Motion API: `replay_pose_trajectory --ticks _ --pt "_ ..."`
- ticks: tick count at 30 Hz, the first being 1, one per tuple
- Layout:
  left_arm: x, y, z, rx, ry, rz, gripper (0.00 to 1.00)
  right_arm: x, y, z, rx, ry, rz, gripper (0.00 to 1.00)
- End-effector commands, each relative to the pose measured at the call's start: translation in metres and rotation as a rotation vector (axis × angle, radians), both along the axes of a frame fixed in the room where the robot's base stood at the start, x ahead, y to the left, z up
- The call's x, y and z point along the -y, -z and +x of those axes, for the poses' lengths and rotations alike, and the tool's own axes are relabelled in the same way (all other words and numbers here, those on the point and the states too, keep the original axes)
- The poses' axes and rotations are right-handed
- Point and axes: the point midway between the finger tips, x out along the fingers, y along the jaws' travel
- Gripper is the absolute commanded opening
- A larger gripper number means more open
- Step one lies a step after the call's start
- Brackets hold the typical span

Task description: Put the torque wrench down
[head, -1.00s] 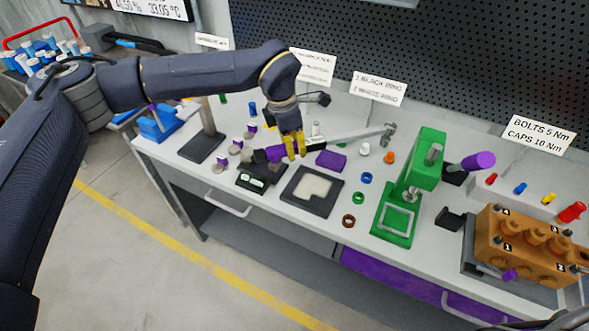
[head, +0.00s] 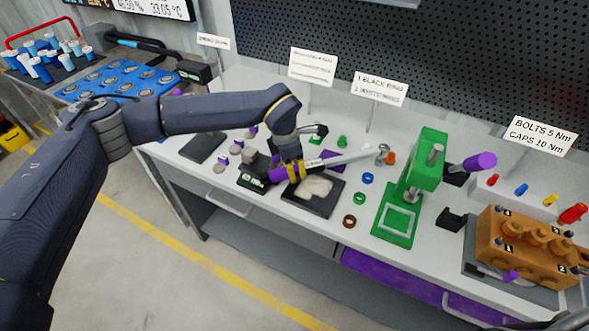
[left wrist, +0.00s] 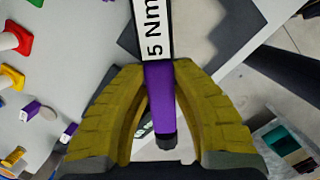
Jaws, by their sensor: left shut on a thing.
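The torque wrench has a purple grip (head: 278,175) and a long grey shaft (head: 350,156) ending in a ratchet head (head: 383,153) to the right. My left gripper (head: 293,172) is shut on its purple handle. In the left wrist view, the yellow fingers (left wrist: 160,110) flank the purple handle (left wrist: 160,95), below a white "5 Nm" label (left wrist: 155,40). In the head view the wrench lies across the back of a dark square tray with a pale insert (head: 318,188); I cannot tell whether it touches anything. My right gripper is not visible.
A small black block with a lit display (head: 252,180) stands left of the tray. A green press (head: 420,175) and coloured rings (head: 359,198) are to the right. An orange pump body (head: 525,245) sits farther right.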

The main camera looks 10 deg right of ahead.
Motion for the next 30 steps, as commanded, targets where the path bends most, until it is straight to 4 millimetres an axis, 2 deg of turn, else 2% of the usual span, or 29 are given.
replay_pose_trajectory --ticks 5,6,10,20,25,30 --pt "0.000 0.001 0.000 0.000 0.000 0.002 0.00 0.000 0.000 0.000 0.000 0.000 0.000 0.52" --pt "-0.001 0.002 -0.001 -0.002 0.000 0.004 0.31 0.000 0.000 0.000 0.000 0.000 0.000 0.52" --pt "0.000 0.001 -0.001 -0.002 0.000 0.003 0.45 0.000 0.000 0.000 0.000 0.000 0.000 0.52" --pt "-0.001 -0.004 0.000 0.000 0.000 0.002 0.45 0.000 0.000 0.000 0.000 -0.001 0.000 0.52" --pt "-0.004 -0.024 -0.001 0.003 0.000 0.002 0.45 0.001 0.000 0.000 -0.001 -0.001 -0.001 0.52" --pt "-0.010 -0.054 -0.002 0.003 0.000 0.003 0.45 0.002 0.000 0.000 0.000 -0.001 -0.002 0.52"
